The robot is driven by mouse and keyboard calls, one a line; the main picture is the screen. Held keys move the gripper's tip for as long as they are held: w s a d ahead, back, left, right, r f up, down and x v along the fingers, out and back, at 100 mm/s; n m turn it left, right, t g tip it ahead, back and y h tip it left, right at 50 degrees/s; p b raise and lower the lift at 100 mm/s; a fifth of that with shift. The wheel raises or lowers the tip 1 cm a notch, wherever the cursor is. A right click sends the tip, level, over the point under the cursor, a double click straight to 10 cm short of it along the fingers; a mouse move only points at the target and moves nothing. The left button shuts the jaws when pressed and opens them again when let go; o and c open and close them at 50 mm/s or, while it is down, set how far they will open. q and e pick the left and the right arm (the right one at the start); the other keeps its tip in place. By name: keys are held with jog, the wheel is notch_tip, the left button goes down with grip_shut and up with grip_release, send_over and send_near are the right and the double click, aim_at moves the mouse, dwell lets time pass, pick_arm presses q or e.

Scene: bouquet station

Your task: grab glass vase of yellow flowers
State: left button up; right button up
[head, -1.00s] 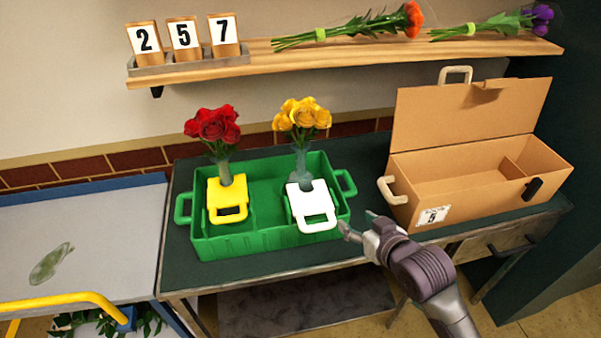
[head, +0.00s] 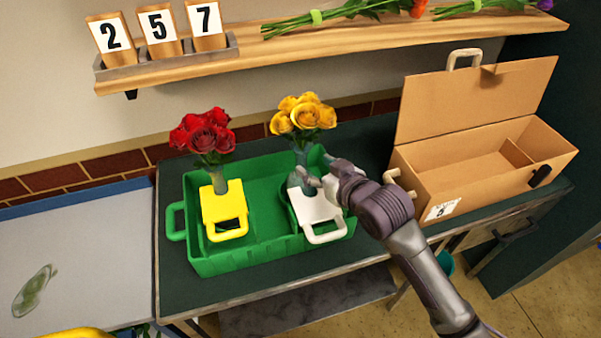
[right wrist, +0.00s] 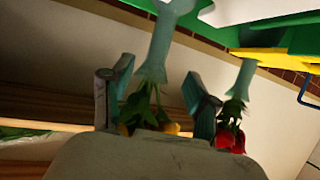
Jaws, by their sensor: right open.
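The glass vase (head: 302,160) holds yellow flowers (head: 303,113) and stands upright in a white handled holder (head: 318,208), inside the green crate (head: 262,252). My right gripper (head: 316,178) is open at the vase, just above the white holder, and partly covers the vase. In the right wrist view the picture is upside down. The glass vase (right wrist: 157,55) shows between the two open fingers of the right gripper (right wrist: 158,98). Whether a finger touches the glass I cannot tell. My left gripper is not in view.
Red roses (head: 204,134) stand in a yellow holder (head: 222,205) left of the white one. An open cardboard box (head: 470,180) is to the right. A shelf (head: 350,45) with number blocks and loose flowers runs above. A grey table (head: 80,250) is at left.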

aim_at(305, 159)
jog(key=x, duration=0.2)
jog(key=shift+w+a+f, duration=0.1)
jog(key=shift+w, duration=0.15)
jog(key=shift+w+a+f, duration=0.25)
jog(key=shift+w, duration=0.2)
jog(key=p+x, duration=0.1)
jog(key=x, duration=0.3)
jog(key=shift+d+f, duration=0.15)
jog(key=shift+f, duration=0.05)
jog(key=shift+w+f, duration=0.2)
jog(key=c, duration=0.3)
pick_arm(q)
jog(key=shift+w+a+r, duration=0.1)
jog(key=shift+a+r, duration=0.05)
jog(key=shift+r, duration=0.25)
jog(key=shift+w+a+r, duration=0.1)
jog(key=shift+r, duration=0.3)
pick_arm(e)
grip_shut()
jog(key=shift+r, duration=0.2)
